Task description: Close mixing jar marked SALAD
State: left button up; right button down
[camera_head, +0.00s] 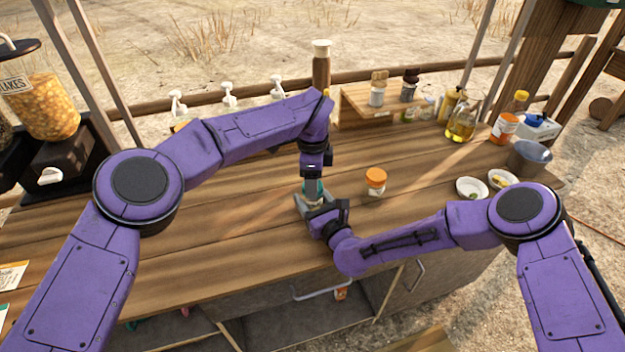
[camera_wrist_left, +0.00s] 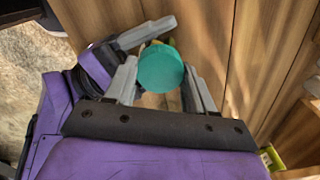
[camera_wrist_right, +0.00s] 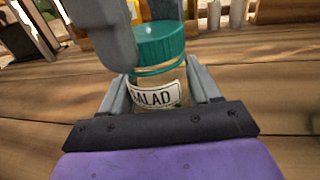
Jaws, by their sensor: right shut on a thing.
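The SALAD jar (camera_wrist_right: 158,92) stands upright on the counter in the right wrist view, its white label partly cut off by my finger. Its teal lid (camera_wrist_right: 160,46) sits on the jar's top, with a thin tan band showing below it; I cannot tell how tight it is. My right gripper (camera_wrist_right: 155,90) is shut on the jar's body from the side. My left gripper (camera_wrist_left: 161,85) is above, its fingers open on either side of the lid (camera_wrist_left: 161,68). In the head view, the arms hide most of the jar, with some teal (camera_head: 313,187) showing.
An orange-lidded jar (camera_head: 375,182) stands just right of the grippers. White bowls (camera_head: 472,188), a metal bowl (camera_head: 530,157) and bottles (camera_head: 503,128) are at the right. A raised wooden shelf (camera_head: 375,112) is behind. The left counter (camera_head: 150,262) is mostly clear.

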pick_arm(q)
jog(key=m, duration=0.4)
jog(key=shift+m, duration=0.3)
jog(key=m, duration=1.5)
jog(key=shift+m, duration=0.3)
jog(key=m, duration=0.6)
jog(key=shift+f, duration=0.1)
jog(key=m, duration=0.8)
jog(key=o, duration=1.2)
jog(key=shift+c, duration=0.2)
